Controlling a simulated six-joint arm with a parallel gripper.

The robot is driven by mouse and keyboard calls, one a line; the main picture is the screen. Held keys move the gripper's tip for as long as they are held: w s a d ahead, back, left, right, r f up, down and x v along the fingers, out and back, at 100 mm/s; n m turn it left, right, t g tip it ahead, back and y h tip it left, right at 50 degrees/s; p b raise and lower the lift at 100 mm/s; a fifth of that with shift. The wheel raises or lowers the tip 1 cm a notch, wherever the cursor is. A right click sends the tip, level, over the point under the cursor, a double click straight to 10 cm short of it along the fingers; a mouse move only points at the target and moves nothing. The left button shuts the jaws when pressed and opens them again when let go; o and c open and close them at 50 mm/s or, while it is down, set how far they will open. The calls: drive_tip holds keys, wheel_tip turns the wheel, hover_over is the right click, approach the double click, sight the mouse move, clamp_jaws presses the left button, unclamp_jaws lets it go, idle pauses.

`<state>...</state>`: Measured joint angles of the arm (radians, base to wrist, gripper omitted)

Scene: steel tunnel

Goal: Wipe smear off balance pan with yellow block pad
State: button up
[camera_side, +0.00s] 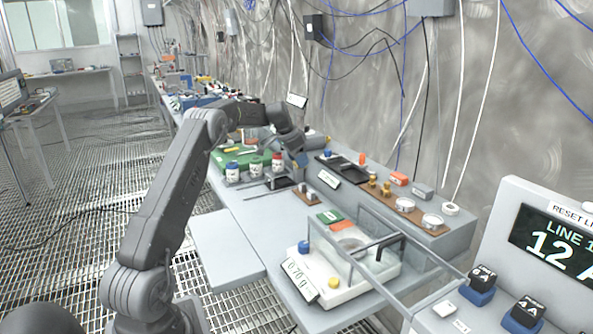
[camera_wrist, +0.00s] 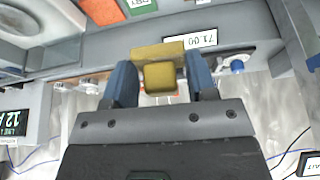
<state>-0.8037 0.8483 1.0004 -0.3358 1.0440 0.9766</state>
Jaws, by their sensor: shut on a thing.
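My gripper (camera_side: 297,160) is above the bench in the side view, behind and left of the balance (camera_side: 332,285). In the wrist view my gripper (camera_wrist: 160,82) is shut on the yellow block pad (camera_wrist: 160,76), which sits between its two blue-grey fingers. The pad is hard to make out in the side view. The round balance pan (camera_side: 351,242) lies inside the clear-walled shield, well apart from the gripper. Part of a round pan also shows at the top left of the wrist view (camera_wrist: 30,18). I cannot make out the smear.
Clear shield walls and a dark bar (camera_side: 384,246) stand around the pan. Red- and blue-capped bottles (camera_side: 254,167) stand left of my gripper. A shelf with small dishes (camera_side: 432,220) runs along the wall.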

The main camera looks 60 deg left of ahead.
drive_tip(key=w+d+m+g+h, duration=0.1)
drive_tip(key=w+d+m+h, duration=0.25)
drive_tip(key=d+m, duration=0.85)
drive_tip(key=m+g, duration=0.4)
drive_tip(key=m, duration=0.2)
hover_over(357, 248)
drive_tip(key=a, duration=0.1)
drive_tip(key=shift+h, duration=0.45)
drive_tip(key=shift+w+a+f, duration=0.1)
drive_tip(key=shift+w+f, duration=0.05)
drive_tip(key=shift+f, duration=3.1)
drive_tip(key=shift+w+f, duration=0.1)
drive_tip(key=shift+f, duration=3.1)
drive_tip(key=shift+s+f, duration=0.25)
drive_tip(key=shift+s, duration=1.65)
drive_tip(key=shift+w, duration=1.6)
drive_tip(key=shift+w+r, duration=0.2)
drive_tip(key=shift+r, duration=0.4)
drive_tip(key=shift+w+r, duration=0.15)
drive_tip(key=shift+r, duration=3.3)
